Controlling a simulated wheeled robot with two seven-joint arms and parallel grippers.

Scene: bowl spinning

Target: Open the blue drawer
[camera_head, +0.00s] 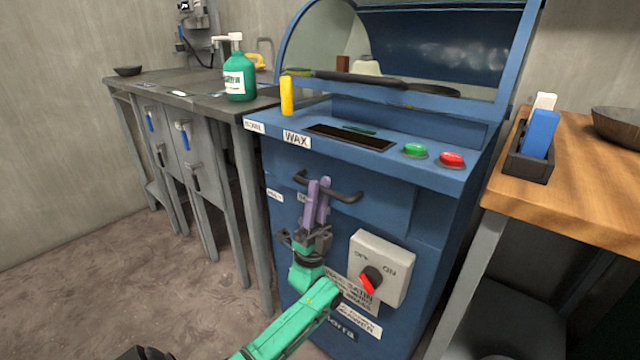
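The blue drawer (385,210) is in the front of the blue cabinet, under the WAX label, and looks closed. Its dark bar handle (346,195) runs across the front. My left gripper (319,184), with purple fingers on a green arm, is at the left part of this handle. The fingers point up and overlap the bar in the picture, with a narrow gap between them. I cannot tell whether they grip it. Part of the handle is hidden behind the fingers. My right gripper is not in view.
A grey switch box (383,262) with a red knob sits right below the drawer. Green (414,150) and red (451,159) buttons are on the cabinet top. A grey workbench (185,90) stands left, a wooden table (570,185) right. The floor (110,285) at left is clear.

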